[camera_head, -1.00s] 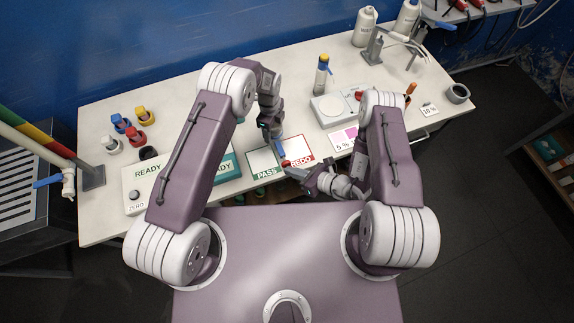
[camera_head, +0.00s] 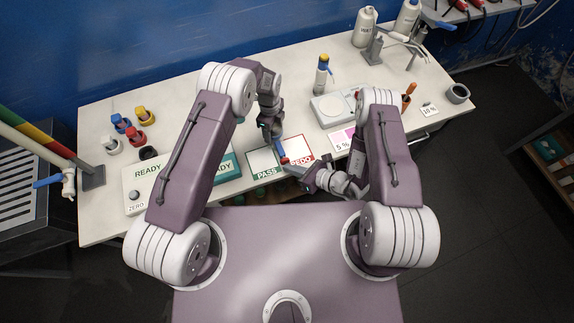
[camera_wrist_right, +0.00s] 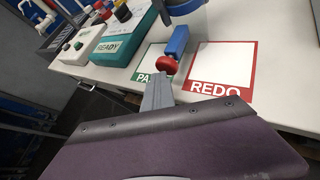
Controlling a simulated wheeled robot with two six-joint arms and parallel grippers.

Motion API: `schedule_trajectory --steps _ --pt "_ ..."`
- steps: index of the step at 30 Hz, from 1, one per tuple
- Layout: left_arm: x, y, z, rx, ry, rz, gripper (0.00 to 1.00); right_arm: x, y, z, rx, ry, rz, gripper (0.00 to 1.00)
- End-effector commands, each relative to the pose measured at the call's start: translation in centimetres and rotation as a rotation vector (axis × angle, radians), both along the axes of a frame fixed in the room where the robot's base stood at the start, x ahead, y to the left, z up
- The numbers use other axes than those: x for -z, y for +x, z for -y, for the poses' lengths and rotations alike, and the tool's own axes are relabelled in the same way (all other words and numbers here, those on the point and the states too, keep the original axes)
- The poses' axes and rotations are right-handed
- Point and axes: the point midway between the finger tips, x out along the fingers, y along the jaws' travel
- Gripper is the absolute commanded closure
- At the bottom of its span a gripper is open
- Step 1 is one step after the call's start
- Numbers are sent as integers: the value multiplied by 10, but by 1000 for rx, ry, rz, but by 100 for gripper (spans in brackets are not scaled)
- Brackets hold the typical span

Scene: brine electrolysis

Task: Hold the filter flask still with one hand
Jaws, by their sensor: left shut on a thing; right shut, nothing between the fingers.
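My left gripper (camera_head: 277,139) is shut on a blue piece with a red rounded end (camera_head: 281,150), held pointing down over the PASS and REDO cards. The blue body also shows in the right wrist view (camera_wrist_right: 177,42), with the red end (camera_wrist_right: 167,65) below it. My right gripper (camera_head: 289,169) is shut and empty, just in front of the red end. Its grey fingertips (camera_wrist_right: 158,92) show in the right wrist view, close below the red end; I cannot tell whether they touch. I cannot make out a filter flask for certain.
The PASS card (camera_head: 262,160) and REDO card (camera_head: 299,148) lie near the front edge. A white READY box (camera_head: 150,190) stands left, with several coloured-cap items behind it. A scale (camera_head: 333,110) and a yellow-and-blue-topped bottle (camera_head: 322,75) stand right of centre.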

Motion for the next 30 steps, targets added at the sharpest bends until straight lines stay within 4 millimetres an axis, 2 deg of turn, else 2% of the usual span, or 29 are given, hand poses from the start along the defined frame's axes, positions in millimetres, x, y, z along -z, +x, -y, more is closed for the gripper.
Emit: schedule_trajectory --steps 18,30 --pt "0 -1 0 -1 0 -3 97 -1 5 -1 1 1 3 100" --pt "0 -1 0 0 0 -3 97 -1 -17 6 2 0 0 100"
